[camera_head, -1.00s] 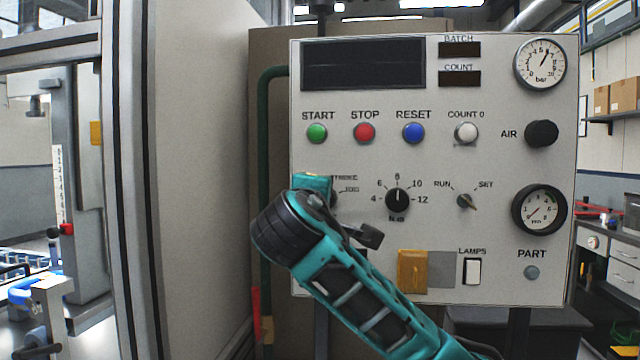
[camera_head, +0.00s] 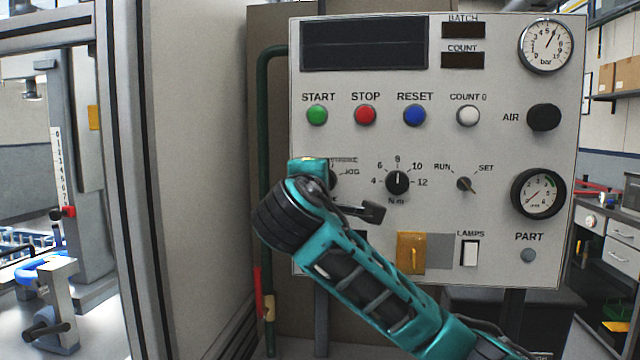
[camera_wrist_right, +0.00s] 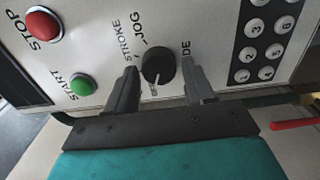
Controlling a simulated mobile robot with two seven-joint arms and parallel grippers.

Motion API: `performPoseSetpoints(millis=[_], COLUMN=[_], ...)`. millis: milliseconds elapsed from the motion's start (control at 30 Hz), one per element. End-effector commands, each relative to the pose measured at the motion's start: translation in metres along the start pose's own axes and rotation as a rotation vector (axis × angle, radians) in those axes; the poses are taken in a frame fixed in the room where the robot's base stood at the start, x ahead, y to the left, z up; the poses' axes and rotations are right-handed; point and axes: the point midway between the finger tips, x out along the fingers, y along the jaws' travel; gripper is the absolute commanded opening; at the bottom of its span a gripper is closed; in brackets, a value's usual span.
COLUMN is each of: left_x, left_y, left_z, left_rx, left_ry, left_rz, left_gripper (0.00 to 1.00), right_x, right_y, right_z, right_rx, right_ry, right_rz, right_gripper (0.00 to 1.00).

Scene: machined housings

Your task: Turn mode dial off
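The mode dial is a round black knob on the grey control panel (camera_head: 400,60), with STROKE and JOG labels beside it. In the right wrist view the dial (camera_wrist_right: 158,65) lies between the two dark fingers of my right gripper (camera_wrist_right: 160,70). The fingers are apart, one on each side of the knob, with gaps visible. A small white mark shows at the knob's lower edge; its exact setting cannot be told. In the head view my right wrist covers most of the dial (camera_head: 332,178). My left gripper is not in view.
The green START button (camera_wrist_right: 83,86) and red STOP button (camera_wrist_right: 43,24) are near the dial, as is a keypad (camera_wrist_right: 266,38). On the panel a torque dial (camera_head: 397,183) and RUN/SET switch (camera_head: 465,184) are to its right. A green pipe (camera_head: 264,130) runs along the left side.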

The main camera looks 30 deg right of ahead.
Motion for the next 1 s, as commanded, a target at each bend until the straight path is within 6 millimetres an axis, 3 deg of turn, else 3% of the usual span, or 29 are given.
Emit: performPoseSetpoints(millis=[100, 467, 667, 900, 1000], left_x=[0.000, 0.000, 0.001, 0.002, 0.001], left_y=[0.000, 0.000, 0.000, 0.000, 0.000], left_z=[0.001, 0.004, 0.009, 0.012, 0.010], left_rx=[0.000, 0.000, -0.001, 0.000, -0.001], left_ry=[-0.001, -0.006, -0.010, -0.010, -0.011], left_rz=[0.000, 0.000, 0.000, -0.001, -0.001], left_gripper=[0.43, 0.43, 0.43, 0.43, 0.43], right_x=[0.000, -0.008, -0.044, -0.103, -0.115], right_y=[0.000, 0.000, 0.000, 0.000, 0.000], right_z=[0.000, -0.001, -0.002, -0.001, -0.002], right_rx=[0.001, 0.003, 0.005, 0.006, 0.004], right_ry=[0.000, 0.002, 0.006, 0.007, 0.008], right_rz=[0.000, 0.002, 0.002, 0.000, -0.002], right_gripper=[0.65, 0.65, 0.65, 0.65, 0.65])
